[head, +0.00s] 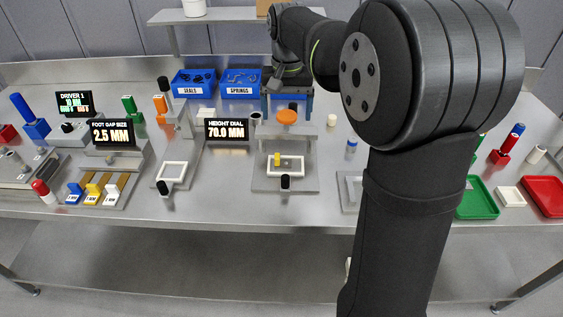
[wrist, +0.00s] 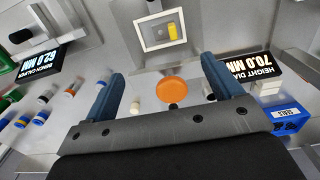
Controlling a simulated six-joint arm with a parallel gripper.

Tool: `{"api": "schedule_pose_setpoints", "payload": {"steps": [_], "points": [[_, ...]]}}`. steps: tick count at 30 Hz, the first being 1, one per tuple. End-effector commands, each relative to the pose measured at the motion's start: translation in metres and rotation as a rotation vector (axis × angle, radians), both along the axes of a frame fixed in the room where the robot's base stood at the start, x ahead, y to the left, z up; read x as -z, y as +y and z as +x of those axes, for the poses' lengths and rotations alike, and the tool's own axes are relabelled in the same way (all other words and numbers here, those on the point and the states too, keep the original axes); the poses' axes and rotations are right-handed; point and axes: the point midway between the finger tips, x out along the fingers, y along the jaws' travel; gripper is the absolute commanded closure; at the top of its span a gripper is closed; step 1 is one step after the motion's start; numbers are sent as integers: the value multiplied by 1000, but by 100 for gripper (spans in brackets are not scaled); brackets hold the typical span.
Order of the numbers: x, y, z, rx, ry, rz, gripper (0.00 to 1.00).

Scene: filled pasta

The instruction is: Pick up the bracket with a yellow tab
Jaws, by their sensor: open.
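A small yellow piece (head: 277,160), which looks like the yellow tab, stands inside a white square frame (head: 300,164) on a grey fixture plate. In the wrist view the yellow piece (wrist: 173,31) lies inside the frame (wrist: 145,45), beyond my fingertips. The bracket body is too small to make out. My gripper (head: 287,112) is open and empty, its blue fingers spread above the back of that fixture. In the wrist view an orange disc (wrist: 171,90) shows between the fingers of my gripper (wrist: 163,68); I cannot tell its distance from them.
The orange disc (head: 287,116) tops the fixture behind the frame. A height display (head: 227,130) stands to its left. Blue bins (head: 240,83) stand behind. A black knob (head: 285,182) is at the fixture's front. Green (head: 478,198) and red (head: 545,195) trays lie at right.

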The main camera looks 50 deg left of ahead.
Motion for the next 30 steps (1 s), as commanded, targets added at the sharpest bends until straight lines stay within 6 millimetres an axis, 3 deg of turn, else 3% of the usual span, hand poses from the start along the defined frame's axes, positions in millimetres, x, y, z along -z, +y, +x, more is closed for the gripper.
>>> {"api": "schedule_pose_setpoints", "payload": {"steps": [1,6,14,22,30], "points": [[0,0,0,0,0,0,26],[0,0,0,0,0,0,59],[0,1,0,0,0,0,60],[-13,28,-8,-5,1,-1,60],[38,26,-8,-4,2,-4,60]]}}
